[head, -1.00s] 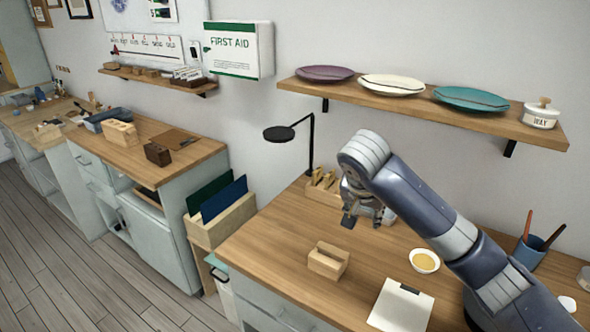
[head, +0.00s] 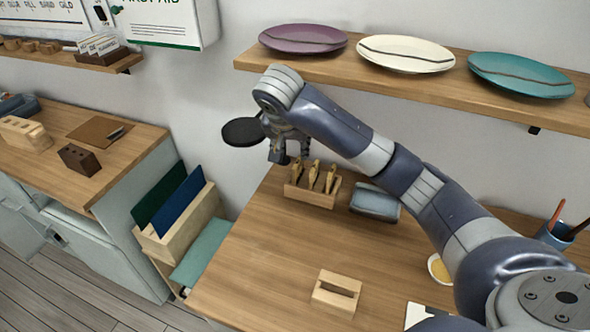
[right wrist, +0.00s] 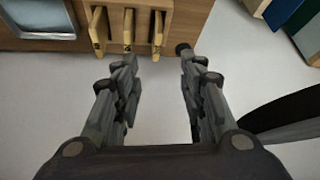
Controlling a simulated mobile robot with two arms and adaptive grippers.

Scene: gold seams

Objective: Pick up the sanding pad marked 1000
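No marking 1000 is readable in these frames, and I cannot tell any item as that sanding pad. My right gripper (head: 280,157) is behind and left of a wooden rack (head: 295,194) of slim, gold-brown clip-like pieces, close to the black lamp disc. In the right wrist view its two fingers (right wrist: 158,68) are spread, with only pale wall between them. The rack (right wrist: 182,12) shows beyond the fingertips there, apart from them. My left gripper is not in view.
A black lamp disc (head: 243,132) stands beside my right gripper. A grey-blue box (head: 375,204) sits right of the rack, a slotted wooden block (head: 336,295) nearer. A plate shelf (head: 430,92) overhangs the bench. A bin (head: 180,240) holds green and blue sheets.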

